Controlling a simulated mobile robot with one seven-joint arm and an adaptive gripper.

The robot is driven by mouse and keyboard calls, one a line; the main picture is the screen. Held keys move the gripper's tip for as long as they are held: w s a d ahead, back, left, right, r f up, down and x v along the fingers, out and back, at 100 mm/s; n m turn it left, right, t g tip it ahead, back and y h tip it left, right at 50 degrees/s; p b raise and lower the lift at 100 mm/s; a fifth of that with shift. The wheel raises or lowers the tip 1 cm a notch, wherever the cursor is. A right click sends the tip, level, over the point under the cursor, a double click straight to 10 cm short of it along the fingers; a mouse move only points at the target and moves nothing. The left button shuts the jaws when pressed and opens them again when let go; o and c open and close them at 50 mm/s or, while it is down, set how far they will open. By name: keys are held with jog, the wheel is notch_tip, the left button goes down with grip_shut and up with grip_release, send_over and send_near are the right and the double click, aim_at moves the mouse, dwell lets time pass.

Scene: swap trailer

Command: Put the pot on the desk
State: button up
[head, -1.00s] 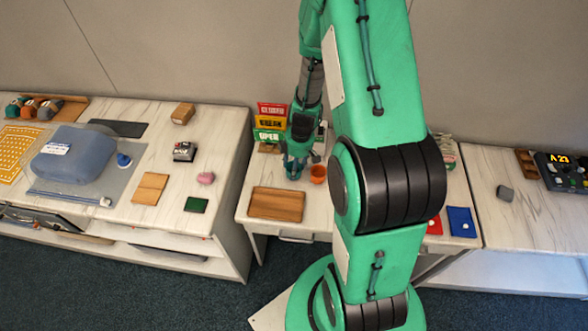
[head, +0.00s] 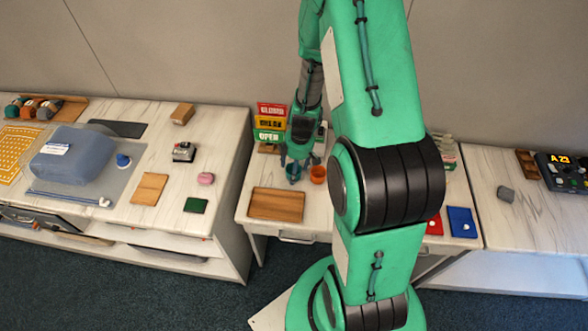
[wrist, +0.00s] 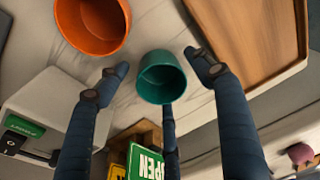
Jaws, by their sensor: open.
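A small teal pot (head: 293,171) stands on the middle white desk (head: 237,210), between the wooden tray (head: 276,204) and an orange pot (head: 318,174). In the wrist view the teal pot (wrist: 162,78) shows between my spread fingertips, with gaps visible at its sides. My gripper (head: 297,160) is open, above and around the teal pot's place. The orange pot (wrist: 92,22) is outside my fingers, close to one of them. Whether any finger touches the teal pot cannot be told.
Stacked signs (head: 271,122) reading CLOSED and OPEN stand behind my gripper. Red (head: 434,225) and blue (head: 462,222) pads lie at the desk's right. The left table holds a blue bin (head: 73,155) and small items. My arm hides the desk's middle.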

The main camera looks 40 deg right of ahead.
jog(key=shift+r, duration=0.15)
notch_tip(320, 180, up, 12)
jog(key=s+p, duration=0.1)
jog(key=p, duration=0.1)
jog(key=shift+d+p, duration=0.4)
jog(key=shift+d, duration=0.05)
dwell(0.6)
jog(key=s+a+r+m+t, duration=0.1)
jog(key=s+a+r+m, duration=0.1)
jog(key=a+r, duration=0.65)
jog(key=s+a+r+m+t, duration=0.15)
jog(key=a+r, duration=0.25)
jog(key=r, duration=1)
jog(key=s+a+r+m+t, duration=0.1)
jog(key=s+a+r+m, duration=0.2)
jog(key=s+r, duration=0.4)
jog(key=s+a+r+m+t, duration=0.1)
jog(key=s+a+r+m, duration=0.2)
jog(key=s+a+r, duration=0.3)
jog(key=shift+s+a+r+h, duration=0.25)
jog(key=shift+s+r+h, duration=0.15)
jog(key=shift+s, duration=0.45)
